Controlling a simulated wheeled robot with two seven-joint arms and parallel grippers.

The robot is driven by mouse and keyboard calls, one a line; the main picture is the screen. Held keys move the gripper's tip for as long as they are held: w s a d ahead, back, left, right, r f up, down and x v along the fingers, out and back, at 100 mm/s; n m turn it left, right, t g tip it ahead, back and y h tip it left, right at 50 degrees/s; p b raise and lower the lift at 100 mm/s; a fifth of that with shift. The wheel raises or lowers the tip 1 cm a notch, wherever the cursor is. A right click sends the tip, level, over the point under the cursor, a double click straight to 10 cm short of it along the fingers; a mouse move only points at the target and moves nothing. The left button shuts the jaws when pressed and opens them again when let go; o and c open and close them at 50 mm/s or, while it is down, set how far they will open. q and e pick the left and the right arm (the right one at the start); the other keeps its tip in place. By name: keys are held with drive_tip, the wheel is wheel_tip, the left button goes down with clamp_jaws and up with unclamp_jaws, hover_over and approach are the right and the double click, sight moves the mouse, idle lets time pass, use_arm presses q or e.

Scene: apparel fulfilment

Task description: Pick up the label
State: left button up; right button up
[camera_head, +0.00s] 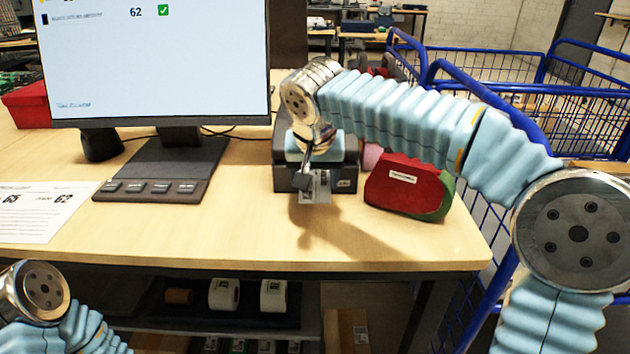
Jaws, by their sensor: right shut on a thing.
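The label (319,190) is a small pale printed piece at the front of a dark label printer (345,178) on the table. My right gripper (308,184) reaches down in front of the printer and is shut on the label. The arm and gripper hide much of the printer and part of the label. My left arm shows only at the lower left corner, and its gripper is out of view.
A red and green item (408,190) with a white tag stands right of the printer. A monitor (160,60) stands left, with a paper sheet (45,210) on the table (230,235). Blue wire carts (480,80) stand at the right. The table's front middle is clear.

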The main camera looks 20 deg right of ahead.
sight(315, 184)
drive_tip(key=shift+r, duration=0.45)
wheel_tip(315, 184, up, 3)
drive_tip(key=shift+f+p, duration=0.2)
drive_tip(key=shift+p, duration=0.15)
drive_tip(key=s+a+r+p, duration=0.1)
drive_tip(key=s+a+r, duration=0.3)
drive_tip(key=s+r, duration=1)
drive_tip(key=shift+s+r, duration=0.25)
drive_tip(key=shift+s, duration=0.95)
